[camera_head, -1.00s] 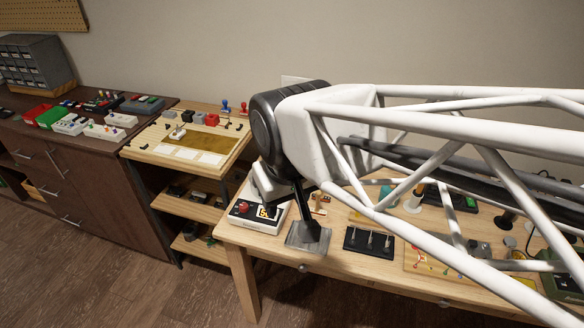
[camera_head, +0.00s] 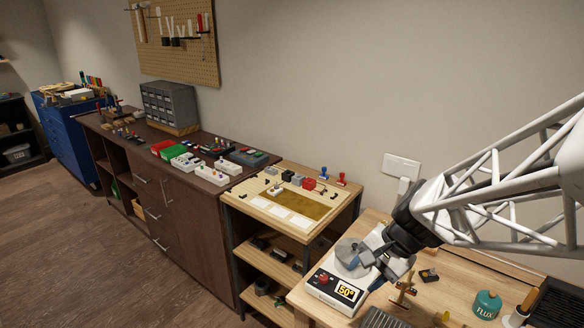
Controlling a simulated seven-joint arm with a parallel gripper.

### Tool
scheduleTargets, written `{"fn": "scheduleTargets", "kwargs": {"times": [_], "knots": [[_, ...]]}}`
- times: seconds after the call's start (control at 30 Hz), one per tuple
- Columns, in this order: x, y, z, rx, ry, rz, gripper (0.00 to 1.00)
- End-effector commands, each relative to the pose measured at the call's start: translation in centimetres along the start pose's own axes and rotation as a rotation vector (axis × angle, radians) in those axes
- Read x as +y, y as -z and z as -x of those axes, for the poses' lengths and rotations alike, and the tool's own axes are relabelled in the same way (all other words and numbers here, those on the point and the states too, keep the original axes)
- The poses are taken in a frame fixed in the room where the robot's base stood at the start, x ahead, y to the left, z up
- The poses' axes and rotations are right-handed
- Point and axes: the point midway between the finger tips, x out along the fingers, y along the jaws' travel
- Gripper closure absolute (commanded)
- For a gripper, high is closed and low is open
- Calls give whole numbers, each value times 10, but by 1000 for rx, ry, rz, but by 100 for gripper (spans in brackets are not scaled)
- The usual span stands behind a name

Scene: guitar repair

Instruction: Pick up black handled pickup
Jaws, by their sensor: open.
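I cannot tell for sure which item is the black handled pickup. Candidates are small: a black block (camera_head: 287,175) stands with a grey block (camera_head: 297,179) and a red block (camera_head: 309,184) along the back of the wooden stand's top (camera_head: 240,206). A small pale piece with a dark top (camera_head: 275,189) sits left of the stand's brown mat (camera_head: 300,203). My gripper (camera_head: 377,268) is at the right, over the white soldering station with the "50" display (camera_head: 322,283). It is open, apart from the stand; its fingertips are partly hidden, and I see nothing held.
A dark cabinet (camera_head: 190,215) left of the stand carries a red bin (camera_head: 162,147), a green bin (camera_head: 172,153) and white pickups (camera_head: 212,175). A workbench (camera_head: 450,275) at right holds a flux jar (camera_head: 487,304). Stamps (camera_head: 341,179) stand at the stand's back.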

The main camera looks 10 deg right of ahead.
Motion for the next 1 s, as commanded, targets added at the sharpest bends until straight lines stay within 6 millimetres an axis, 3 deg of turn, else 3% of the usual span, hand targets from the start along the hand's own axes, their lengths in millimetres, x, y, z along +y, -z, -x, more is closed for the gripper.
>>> {"fn": "scheduleTargets", "kwargs": {"times": [0.37, 0.57, 0.77, 1.0], "knots": [[10, 91, -22, -127, 265, -488, 52], [28, 145, -29, -182, 419, -744, 52], [56, 201, -36, -230, 582, -997, 52], [103, 264, -43, -272, 779, -1273, 52]]}}
